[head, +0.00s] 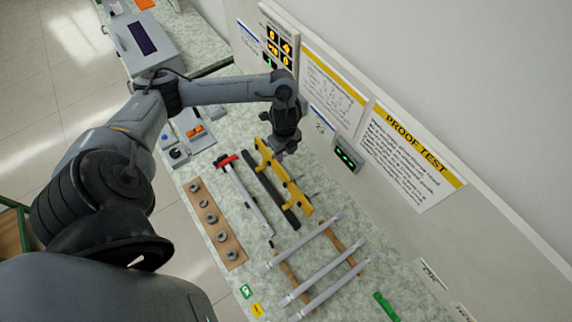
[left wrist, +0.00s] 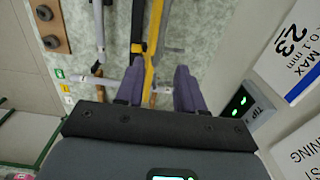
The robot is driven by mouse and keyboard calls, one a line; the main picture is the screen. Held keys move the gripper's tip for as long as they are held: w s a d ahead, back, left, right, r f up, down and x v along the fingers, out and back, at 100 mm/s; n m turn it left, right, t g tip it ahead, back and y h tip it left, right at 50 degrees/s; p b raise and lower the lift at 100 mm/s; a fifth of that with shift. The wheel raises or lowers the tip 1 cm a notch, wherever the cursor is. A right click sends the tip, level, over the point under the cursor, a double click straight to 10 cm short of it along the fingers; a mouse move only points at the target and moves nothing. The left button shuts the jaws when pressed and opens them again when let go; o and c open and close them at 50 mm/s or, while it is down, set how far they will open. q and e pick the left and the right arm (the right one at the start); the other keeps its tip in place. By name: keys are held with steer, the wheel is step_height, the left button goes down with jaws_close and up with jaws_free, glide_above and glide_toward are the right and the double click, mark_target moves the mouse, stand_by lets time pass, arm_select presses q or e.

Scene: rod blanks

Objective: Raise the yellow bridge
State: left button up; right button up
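The yellow bridge (head: 290,187) lies lengthwise on the speckled bench beside a dark bar (head: 268,187). My left gripper (head: 281,152) is over the bench near the bridge's far end, on its wall side. In the left wrist view, its two purple-grey fingers (left wrist: 158,88) are spread apart. The yellow bridge (left wrist: 153,50) runs up the picture between them, closer to the left finger. I cannot tell whether a finger touches it. My right gripper is in neither view.
A red-ended metal tool (head: 247,197) lies left of the dark bar. A wooden strip with several rings (head: 232,240) is at the left edge. Silver rods (head: 318,267) rest across wooden rails nearer me. The wall with a small green-lit display (head: 346,155) is close on the right.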

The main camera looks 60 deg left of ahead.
mark_target(285, 167)
arm_select(q)
step_height(285, 167, down, 9)
steer(key=shift+r, duration=0.2)
steer(key=shift+c, duration=0.3)
jaws_close()
